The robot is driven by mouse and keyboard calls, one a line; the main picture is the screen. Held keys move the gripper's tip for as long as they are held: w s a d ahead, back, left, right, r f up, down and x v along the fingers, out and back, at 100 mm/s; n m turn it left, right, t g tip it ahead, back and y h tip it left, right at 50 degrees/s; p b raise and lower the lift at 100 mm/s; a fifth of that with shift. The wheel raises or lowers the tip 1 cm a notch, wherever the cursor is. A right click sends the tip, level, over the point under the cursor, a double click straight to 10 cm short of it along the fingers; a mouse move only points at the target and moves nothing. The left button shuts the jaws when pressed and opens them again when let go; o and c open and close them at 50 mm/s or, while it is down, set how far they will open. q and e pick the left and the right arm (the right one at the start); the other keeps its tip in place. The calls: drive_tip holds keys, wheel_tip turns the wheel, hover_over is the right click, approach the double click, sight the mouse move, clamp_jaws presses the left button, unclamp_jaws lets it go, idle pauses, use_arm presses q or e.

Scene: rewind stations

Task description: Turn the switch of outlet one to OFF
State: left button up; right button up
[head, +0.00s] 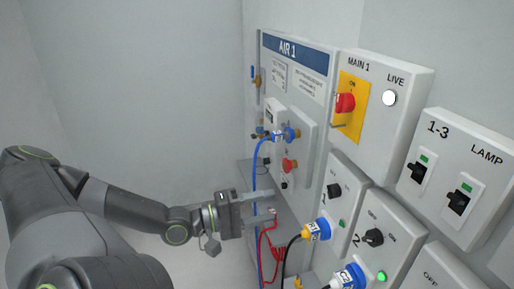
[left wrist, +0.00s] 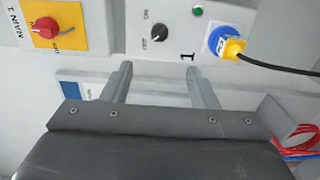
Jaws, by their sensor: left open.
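The outlet one panel (head: 349,183) is on the wall at centre right in the head view. Its black rotary switch (head: 334,190) has a small green lamp (head: 342,223) below it. In the left wrist view the switch (left wrist: 159,33) shows beside ON and OFF lettering, with a "1" nearby. I cannot tell its setting for sure. A blue socket (left wrist: 217,36) with a yellow plug is beside it. My left gripper (head: 274,206) is open and empty, left of the panel in the head view. In the left wrist view its fingertips (left wrist: 158,70) are apart, just below the switch, not touching it.
The outlet two switch (head: 373,237) and its bright green lamp are at lower right. The red MAIN 1 switch (head: 345,103) is above. A blue hose (head: 256,180) and a coiled red cord (head: 269,246) hang by the gripper.

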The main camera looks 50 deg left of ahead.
use_arm(q)
drive_tip(key=shift+s+a, duration=0.2)
drive_tip(key=shift+s, duration=0.4)
